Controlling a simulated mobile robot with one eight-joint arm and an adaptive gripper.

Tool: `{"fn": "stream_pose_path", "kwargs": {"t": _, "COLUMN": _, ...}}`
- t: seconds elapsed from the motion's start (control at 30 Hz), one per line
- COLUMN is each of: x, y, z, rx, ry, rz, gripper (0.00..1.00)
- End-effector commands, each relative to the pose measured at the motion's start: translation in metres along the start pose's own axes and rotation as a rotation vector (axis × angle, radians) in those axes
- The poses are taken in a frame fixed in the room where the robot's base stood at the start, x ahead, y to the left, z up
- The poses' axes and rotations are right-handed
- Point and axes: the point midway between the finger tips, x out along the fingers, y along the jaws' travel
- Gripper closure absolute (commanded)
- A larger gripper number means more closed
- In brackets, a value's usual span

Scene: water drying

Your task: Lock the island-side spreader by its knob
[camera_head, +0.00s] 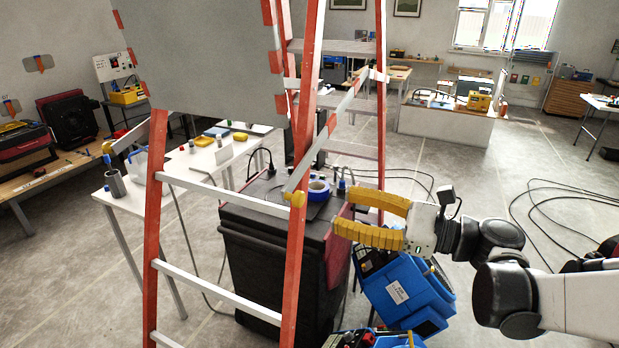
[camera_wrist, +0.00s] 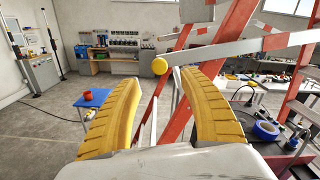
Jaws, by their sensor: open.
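A stepladder with orange-red rails (camera_head: 156,215) stands open in front of me. Its right-hand spreader, a pale metal bar (camera_head: 318,150), slopes from the near right rail up toward the rear rail. A round yellow knob (camera_head: 297,199) sits at the bar's near end. My gripper (camera_head: 343,212) is open and empty, to the right of the knob, with its yellow fingers pointing toward it. In the wrist view the knob (camera_wrist: 159,66) appears ahead, between and slightly above the fingertips (camera_wrist: 158,80), apart from them. I cannot tell whether the spreader is locked.
A dark case (camera_head: 270,250) with a blue tape roll (camera_head: 318,189) on top stands behind the ladder. Blue bins (camera_head: 405,290) lie below my gripper. A white island (camera_head: 445,122) stands at the back right. Cables cross the floor at right.

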Motion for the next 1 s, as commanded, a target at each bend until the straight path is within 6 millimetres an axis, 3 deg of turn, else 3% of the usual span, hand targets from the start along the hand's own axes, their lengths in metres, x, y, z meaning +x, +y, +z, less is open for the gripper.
{"fn": "stream_pose_path", "kwargs": {"t": 0.5, "x": 0.09, "y": 0.001, "z": -0.002, "rx": -0.003, "ry": 0.002, "rz": 0.003, "gripper": 0.49}}
{"fn": "stream_pose_path", "kwargs": {"t": 0.93, "x": 0.102, "y": 0.0, "z": -0.001, "rx": -0.004, "ry": 0.003, "rz": 0.0, "gripper": 0.49}}
{"fn": "stream_pose_path", "kwargs": {"t": 1.0, "x": 0.102, "y": 0.0, "z": -0.001, "rx": -0.004, "ry": 0.003, "rz": 0.0, "gripper": 0.69}}
